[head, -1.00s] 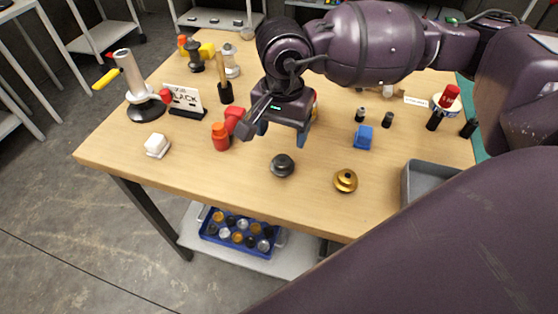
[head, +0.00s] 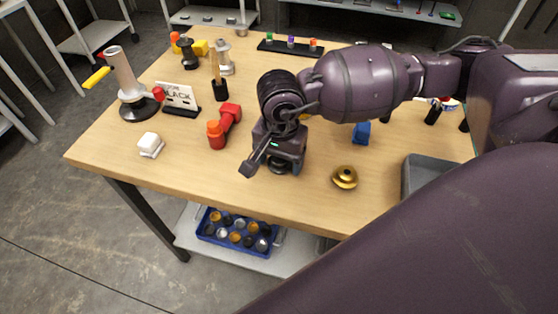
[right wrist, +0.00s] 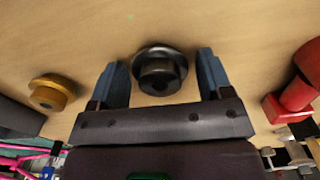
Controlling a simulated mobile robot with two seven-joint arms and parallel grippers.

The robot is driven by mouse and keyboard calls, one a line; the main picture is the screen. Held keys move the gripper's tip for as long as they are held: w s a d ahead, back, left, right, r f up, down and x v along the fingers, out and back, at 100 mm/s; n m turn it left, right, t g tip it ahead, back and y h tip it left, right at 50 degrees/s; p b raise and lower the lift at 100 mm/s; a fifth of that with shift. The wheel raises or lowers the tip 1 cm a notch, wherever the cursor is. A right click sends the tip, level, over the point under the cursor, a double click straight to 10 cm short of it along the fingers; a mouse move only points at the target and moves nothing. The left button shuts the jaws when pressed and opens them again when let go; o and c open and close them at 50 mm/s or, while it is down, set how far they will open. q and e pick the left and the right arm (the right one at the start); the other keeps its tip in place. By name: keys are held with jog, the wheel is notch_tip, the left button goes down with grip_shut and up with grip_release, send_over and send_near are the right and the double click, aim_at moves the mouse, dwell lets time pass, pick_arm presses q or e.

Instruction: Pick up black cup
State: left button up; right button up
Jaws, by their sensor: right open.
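The black cup (right wrist: 159,72) is a small round dark piece with a wide rim. It rests on the wooden table (head: 225,190). In the head view only its lower edge (head: 279,169) shows beneath my right gripper, which hides the rest. My right gripper (right wrist: 163,76) is open, with its two blue-grey fingers on either side of the black cup in the right wrist view. Bare table shows between each finger and the cup. In the head view the right gripper (head: 280,160) is directly over the cup. My left gripper is not in view.
A gold cup (head: 345,177) sits right of the black cup, also visible in the right wrist view (right wrist: 54,92). A blue block (head: 361,133) and a grey tray (head: 424,174) are to the right. The front table edge is near.

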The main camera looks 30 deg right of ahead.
jog(key=shift+c, duration=0.3)
jog(key=c, duration=0.7)
jog(key=shift+r, duration=0.1)
